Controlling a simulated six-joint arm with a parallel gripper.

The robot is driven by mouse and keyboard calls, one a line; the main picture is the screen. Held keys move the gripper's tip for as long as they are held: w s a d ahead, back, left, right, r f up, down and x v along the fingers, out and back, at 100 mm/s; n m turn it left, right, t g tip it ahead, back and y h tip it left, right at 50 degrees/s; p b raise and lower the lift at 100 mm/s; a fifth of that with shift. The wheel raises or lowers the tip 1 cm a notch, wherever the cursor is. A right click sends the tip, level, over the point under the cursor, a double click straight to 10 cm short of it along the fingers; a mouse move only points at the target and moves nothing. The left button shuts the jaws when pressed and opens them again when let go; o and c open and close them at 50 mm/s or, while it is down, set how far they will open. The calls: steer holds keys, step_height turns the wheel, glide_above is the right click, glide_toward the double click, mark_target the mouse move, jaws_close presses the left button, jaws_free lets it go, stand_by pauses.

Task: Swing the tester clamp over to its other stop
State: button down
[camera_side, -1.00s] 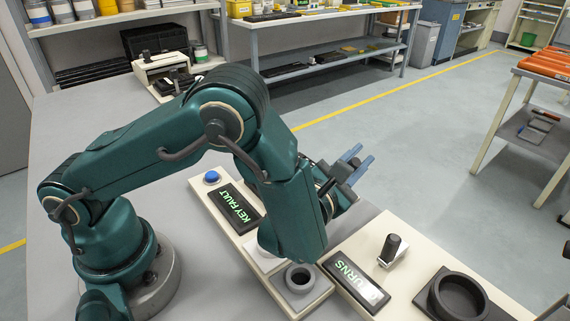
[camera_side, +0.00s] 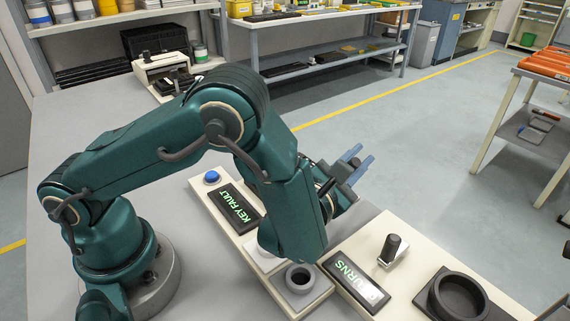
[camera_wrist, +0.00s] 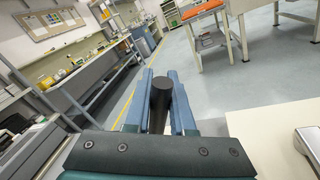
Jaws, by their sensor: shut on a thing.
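My gripper (camera_side: 355,160) has two blue fingers and is to the right of my forearm, above the tabletop. In the wrist view, the fingers (camera_wrist: 161,82) are shut on a dark, round-topped handle (camera_wrist: 161,96), which looks like the tester clamp's handle. In the side view, my forearm hides most of the clamp and its pivot, so its stops cannot be made out. A pale tester base (camera_side: 205,193) carries a lit KEY FAULT display (camera_side: 238,207) and a blue button (camera_side: 211,177). A grey block with a dark ring (camera_side: 300,280) stands at its near end.
Bare grey tabletop (camera_side: 110,125) lies behind my arm. A trolley with orange rollers (camera_side: 548,66) stands farther right.

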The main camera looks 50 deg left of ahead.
steer(key=shift+d, duration=0.1)
stand_by(0.5)
steer(key=shift+d+f+m+t, duration=0.25)
steer(key=shift+d+f+m, duration=0.2)
steer(key=shift+m, duration=0.6)
steer(key=shift+d+f+m+t, duration=0.2)
steer(key=shift+d+f+m, duration=0.25)
steer(key=shift+m, duration=0.65)
steer(key=shift+d+f+m+t, duration=0.3)
steer(key=shift+d+m, duration=0.2)
steer(key=shift+m, duration=0.55)
steer(key=c, duration=0.8)
jaws_free()
steer(key=shift+o, duration=0.2)
steer(key=shift+v, duration=2.55)
